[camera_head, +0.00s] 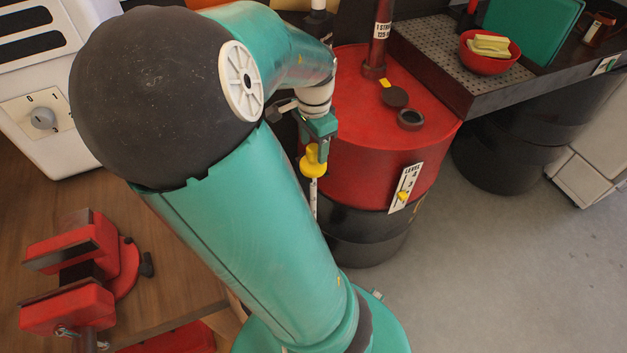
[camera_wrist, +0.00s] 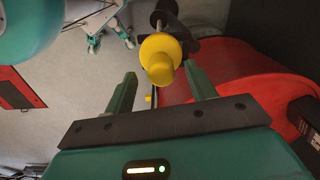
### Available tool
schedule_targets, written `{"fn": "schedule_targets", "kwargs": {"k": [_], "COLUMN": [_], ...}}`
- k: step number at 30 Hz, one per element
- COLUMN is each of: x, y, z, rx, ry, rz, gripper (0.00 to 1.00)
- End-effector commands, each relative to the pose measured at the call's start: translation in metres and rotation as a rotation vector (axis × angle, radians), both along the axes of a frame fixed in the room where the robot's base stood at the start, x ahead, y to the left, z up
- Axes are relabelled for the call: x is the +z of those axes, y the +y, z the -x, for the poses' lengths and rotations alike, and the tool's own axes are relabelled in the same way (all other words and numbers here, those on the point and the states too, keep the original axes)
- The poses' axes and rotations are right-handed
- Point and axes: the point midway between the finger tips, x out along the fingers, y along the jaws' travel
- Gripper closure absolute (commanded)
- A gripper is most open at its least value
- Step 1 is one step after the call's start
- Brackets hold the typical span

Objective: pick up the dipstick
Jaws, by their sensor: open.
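The dipstick has a yellow knob-like handle (camera_head: 313,162) with a pale, thin rod hanging below it, beside the red and black drum. In the wrist view its yellow handle (camera_wrist: 160,57) lies between the two green fingertips, with a dark part beyond it. My gripper (camera_head: 318,132) is at the handle's top in the head view, beside the drum. The wrist view shows my gripper (camera_wrist: 160,72) open, with visible gaps either side of the handle. The lower end of the rod is hidden behind my arm.
The red drum (camera_head: 375,135) carries a level scale (camera_head: 405,188), a dark cap (camera_head: 394,97) and a ring-shaped opening (camera_head: 411,119). A perforated shelf with a red bowl (camera_head: 489,54) is at right. A red vise (camera_head: 85,270) sits on the wooden bench at left. Grey floor at right is clear.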

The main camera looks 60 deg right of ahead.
Motion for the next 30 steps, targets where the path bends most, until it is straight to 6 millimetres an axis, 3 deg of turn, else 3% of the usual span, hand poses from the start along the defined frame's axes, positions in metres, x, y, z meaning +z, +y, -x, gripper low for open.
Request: {"fn": "schedule_targets", "kwargs": {"k": [6, 15, 24, 30], "x": [-0.019, -0.022, -0.022, -0.022], "y": [-0.001, 0.000, 0.000, 0.000], "z": [0.000, -0.001, -0.001, -0.001], "rx": [-0.001, 0.000, 0.000, 0.000], "ry": [0.001, 0.000, 0.000, 0.000], "rz": [0.001, 0.000, 0.000, 0.000], "gripper": [0.44, 0.44, 1.00, 1.00]}}
